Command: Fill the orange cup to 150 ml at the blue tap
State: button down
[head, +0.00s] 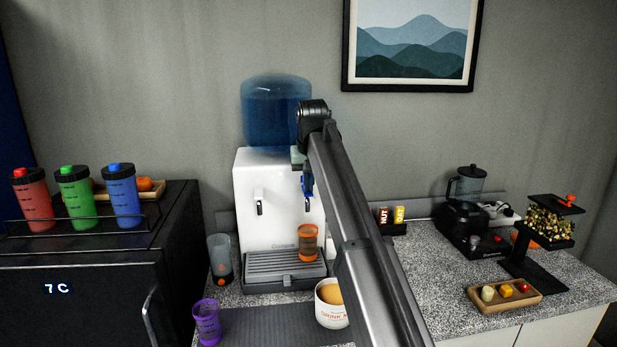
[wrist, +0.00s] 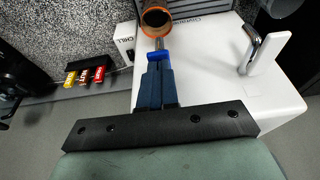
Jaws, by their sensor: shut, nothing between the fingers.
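The orange cup (head: 308,243) is see-through and stands upright on the drip tray (head: 284,265) of the white water dispenser (head: 250,180), under the right-hand tap. Its open mouth shows in the wrist view (wrist: 155,18); I cannot read its water level. The blue tap (wrist: 160,56) shows as a bright blue piece with a silver spout beyond it; it is partly hidden by my fingers. In the head view it (head: 308,184) is small and close to the arm. My gripper (wrist: 157,68) is shut and empty, its dark blue fingertips at the blue tap, touching or very near it.
A second tap (head: 258,203) is on the dispenser's left. A clear cup (head: 220,258), a purple cup (head: 207,320) and a white mug (head: 331,303) stand nearby. A coffee machine (head: 467,215) and a small food tray (head: 503,293) are at right. Colored bottles (head: 78,198) stand at left.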

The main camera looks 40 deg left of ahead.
jog(key=shift+f, duration=0.1)
jog(key=shift+s+d+f+t+y, duration=0.25)
jog(key=shift+f+t+y, duration=0.15)
jog(key=shift+f, duration=0.2)
jog(key=shift+w+a+r, duration=0.1)
jog(key=shift+w+a, duration=0.05)
jog(key=shift+r, duration=0.8)
jog(key=shift+r, duration=0.35)
notch_tip(320, 180, up, 4)
jog(key=shift+a+f, duration=0.1)
jog(key=v, duration=0.9)
jog(key=shift+w+r, duration=0.15)
jog(key=shift+r, duration=0.2)
